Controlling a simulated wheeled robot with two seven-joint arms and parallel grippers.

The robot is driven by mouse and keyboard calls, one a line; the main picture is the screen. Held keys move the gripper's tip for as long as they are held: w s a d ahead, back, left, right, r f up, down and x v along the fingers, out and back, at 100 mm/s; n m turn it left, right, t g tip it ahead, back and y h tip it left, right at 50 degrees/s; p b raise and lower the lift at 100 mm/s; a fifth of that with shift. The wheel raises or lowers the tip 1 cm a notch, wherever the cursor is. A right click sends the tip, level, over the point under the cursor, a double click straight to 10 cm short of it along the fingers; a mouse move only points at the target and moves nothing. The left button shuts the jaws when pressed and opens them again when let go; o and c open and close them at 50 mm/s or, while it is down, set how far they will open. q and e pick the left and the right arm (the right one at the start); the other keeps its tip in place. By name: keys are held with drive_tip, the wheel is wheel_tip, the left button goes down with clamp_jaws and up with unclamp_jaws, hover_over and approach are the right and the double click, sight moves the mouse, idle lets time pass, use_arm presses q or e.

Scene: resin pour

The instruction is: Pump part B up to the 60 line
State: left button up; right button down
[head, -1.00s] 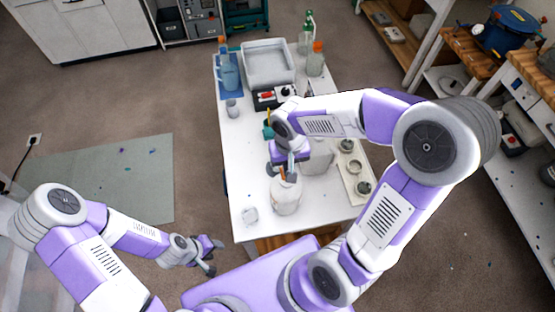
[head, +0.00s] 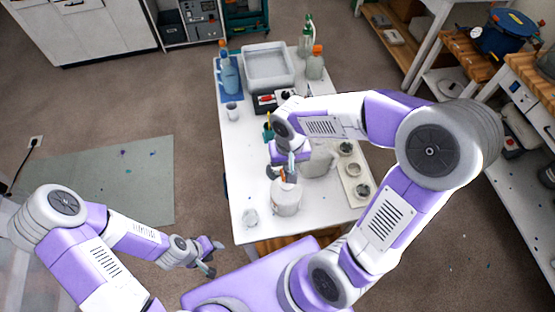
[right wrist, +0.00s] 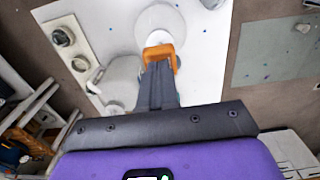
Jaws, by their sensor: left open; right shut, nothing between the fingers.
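The white bottle (head: 286,198) stands near the front of the white table. Its orange pump head (right wrist: 161,54) shows in the right wrist view, at the fingertips of my right gripper (right wrist: 157,72). The right gripper is shut and empty above the bottle; whether it touches the pump head I cannot tell. A small clear cup (head: 250,217) stands left of the bottle; its level and marks are too small to read. My left gripper (head: 213,257) is open and empty, off the table's front left side.
A white jug (head: 320,162) stands close behind the bottle. A tray with round tins (head: 352,172) lies on the right. The table's left strip is mostly clear.

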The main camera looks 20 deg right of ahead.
drive_tip(key=shift+f+b, duration=0.65)
drive_tip(key=shift+b, duration=0.1)
idle(0.4)
drive_tip(key=shift+r, duration=0.1)
drive_tip(key=shift+r+p, duration=0.6)
drive_tip(key=shift+r, duration=0.05)
drive_tip(key=shift+r, duration=0.1)
wheel_tip(320, 180, up, 6)
drive_tip(key=p, duration=0.5)
idle(0.5)
